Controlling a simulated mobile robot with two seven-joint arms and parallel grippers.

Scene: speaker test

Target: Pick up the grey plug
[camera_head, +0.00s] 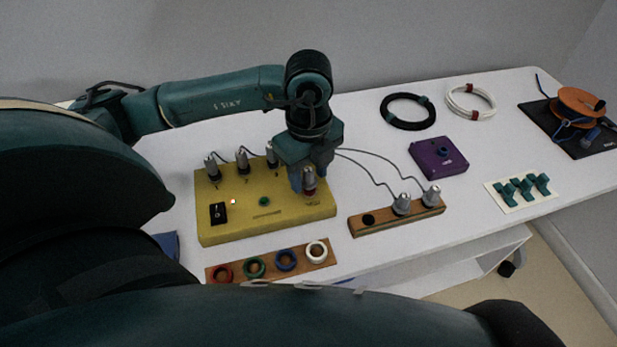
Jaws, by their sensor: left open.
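My left gripper (305,183) points down over the right end of the yellow box (265,228). It is open, with its fingers around or just beside a grey plug (309,188) with a reddish band; contact cannot be made out. Three more grey plugs, the left (212,168), the middle (242,161) and the right (272,155), stand upright along the back of the box. Two other grey plugs, one nearer (402,204) and one farther right (432,195), stand in a wooden block (375,225), with thin cables running from them behind my gripper. My right gripper is not in view.
A wooden strip (240,275) with coloured rings lies in front of the box. A purple box (438,165), a black cable coil (408,122), a white coil (470,87), green clips (523,187) and an orange reel (580,102) are to the right. White table (480,150) is clear between them.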

